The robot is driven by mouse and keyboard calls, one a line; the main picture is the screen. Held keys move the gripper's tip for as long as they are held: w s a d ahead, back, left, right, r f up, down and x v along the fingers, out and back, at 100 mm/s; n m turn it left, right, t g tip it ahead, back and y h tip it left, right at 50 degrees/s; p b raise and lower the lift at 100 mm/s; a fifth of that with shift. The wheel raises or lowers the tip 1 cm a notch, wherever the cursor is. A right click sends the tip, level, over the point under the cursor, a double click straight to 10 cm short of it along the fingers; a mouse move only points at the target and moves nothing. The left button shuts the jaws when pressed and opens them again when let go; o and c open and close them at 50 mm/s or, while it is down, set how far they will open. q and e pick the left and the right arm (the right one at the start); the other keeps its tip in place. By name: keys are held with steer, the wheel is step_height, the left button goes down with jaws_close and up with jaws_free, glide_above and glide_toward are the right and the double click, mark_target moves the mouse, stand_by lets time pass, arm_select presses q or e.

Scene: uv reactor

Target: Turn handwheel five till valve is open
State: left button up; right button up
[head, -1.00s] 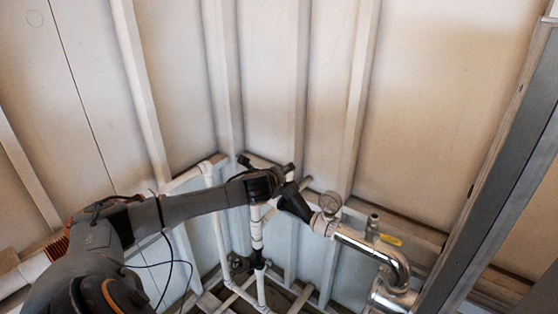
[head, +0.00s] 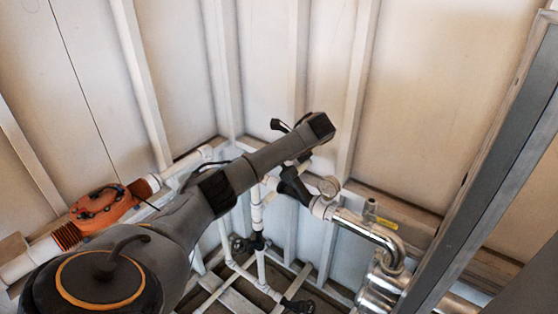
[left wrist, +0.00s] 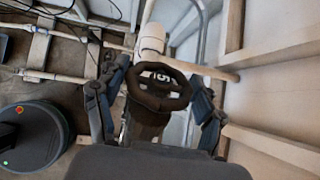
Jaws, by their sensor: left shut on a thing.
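Handwheel five (left wrist: 160,102) is a dark round wheel with a white 5 on its hub, in the middle of the left wrist view. My left gripper (left wrist: 157,92) has one finger on each side of it and is shut on it; finger contact at the rim is hard to make out. In the head view my left arm reaches up to the right, and its wrist hides the wheel and most of the gripper. A black valve body (head: 293,187) shows just below the arm, joined to the pipework. My right gripper is in neither view.
An orange unit (head: 99,206) sits at the left. A grey beam (head: 490,170) crosses the right side.

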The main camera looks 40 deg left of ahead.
arm_select(q)
steer(key=shift+n+g+b, duration=0.3)
steer(key=shift+g+b, duration=0.1)
steer(key=shift+g, duration=0.4)
steer(key=shift+n+g+b, duration=0.4)
steer(key=shift+g+b, duration=0.2)
steer(key=shift+g, duration=0.2)
steer(key=shift+g+h+b, duration=0.3)
steer(key=shift+g, duration=0.1)
steer(key=o, duration=1.1)
steer(key=shift+a, duration=0.1)
steer(key=v, duration=0.7)
steer(key=shift+w+d+r, duration=0.1)
steer(key=shift+d, duration=0.15)
steer(key=shift+a, duration=0.1)
